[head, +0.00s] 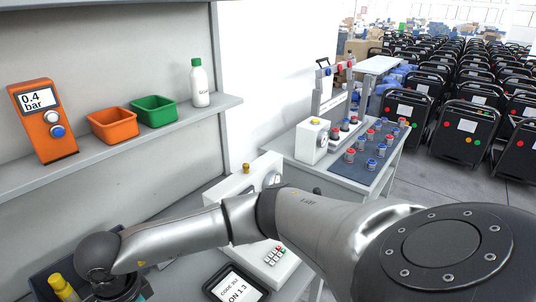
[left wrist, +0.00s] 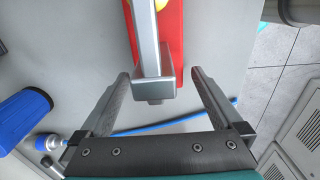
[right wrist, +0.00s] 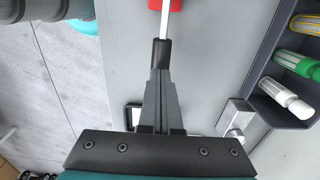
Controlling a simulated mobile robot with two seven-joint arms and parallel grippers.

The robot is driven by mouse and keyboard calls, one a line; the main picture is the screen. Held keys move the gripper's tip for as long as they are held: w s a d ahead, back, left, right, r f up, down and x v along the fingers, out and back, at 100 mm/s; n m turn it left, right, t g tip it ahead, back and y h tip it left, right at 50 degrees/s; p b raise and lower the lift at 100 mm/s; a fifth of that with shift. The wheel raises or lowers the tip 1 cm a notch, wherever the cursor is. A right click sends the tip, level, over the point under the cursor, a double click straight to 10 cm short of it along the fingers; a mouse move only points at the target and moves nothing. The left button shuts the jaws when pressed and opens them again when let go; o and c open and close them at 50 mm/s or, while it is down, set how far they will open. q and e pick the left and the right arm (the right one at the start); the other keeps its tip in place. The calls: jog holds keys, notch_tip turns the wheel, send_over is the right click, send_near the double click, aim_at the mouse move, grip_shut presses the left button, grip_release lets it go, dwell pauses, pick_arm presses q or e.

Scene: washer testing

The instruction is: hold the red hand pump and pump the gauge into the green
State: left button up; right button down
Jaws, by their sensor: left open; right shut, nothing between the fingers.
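The red hand pump (left wrist: 178,30) shows at the top of the left wrist view, with a grey metal bar (left wrist: 147,40) over it. My left gripper (left wrist: 160,75) is open, its fingers on either side of the bar's blocky end, with gaps visible. In the right wrist view a bit of red (right wrist: 165,4) shows at the top edge, with a pale rod running from it towards my shut right gripper (right wrist: 161,45). Whether they touch is unclear. A round gauge (head: 272,179) on a white machine (head: 240,187) is partly hidden by my right arm; its needle is unreadable. The head view does not show the pump.
An orange meter (head: 42,120) reading 0.4 bar stands on the shelf with orange (head: 113,124) and green bins (head: 154,111). A blue hose (left wrist: 190,116) crosses behind my left fingers.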

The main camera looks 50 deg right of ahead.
pick_arm(q)
notch_tip(320, 180, up, 10)
jog(key=shift+f, duration=0.15)
dwell(0.3)
